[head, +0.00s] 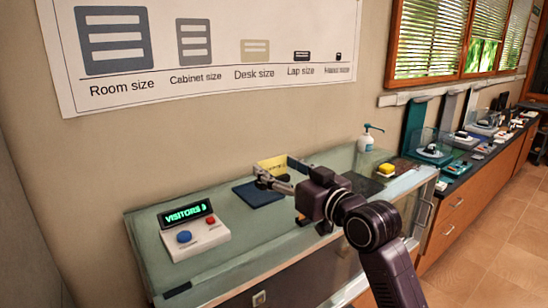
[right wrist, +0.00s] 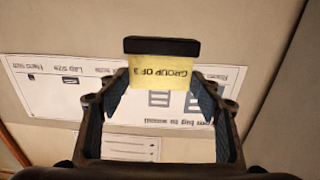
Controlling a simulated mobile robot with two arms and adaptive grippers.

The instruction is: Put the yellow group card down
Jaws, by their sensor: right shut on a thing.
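The yellow group card (head: 271,164) is in my right gripper (head: 277,180), over the counter (head: 160,225) in the head view. In the right wrist view the card (right wrist: 160,72) reads "GROUP OF 3" upside down and has a black bar along one edge. It sits between the two fingers of the gripper (right wrist: 162,100). A dark blue mat (head: 255,196) lies on the counter below and left of the fingers. The gripper hides part of the card in the head view, and I cannot tell its exact height over the counter. My left gripper is not in view.
A white box with blue and red buttons (head: 196,241) and a lit "VISITORS" display (head: 186,213) stand at the counter's left. A pump bottle (head: 367,139) stands at the back. A yellow block (head: 386,169) lies to the right. Bare counter lies between the display and the mat.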

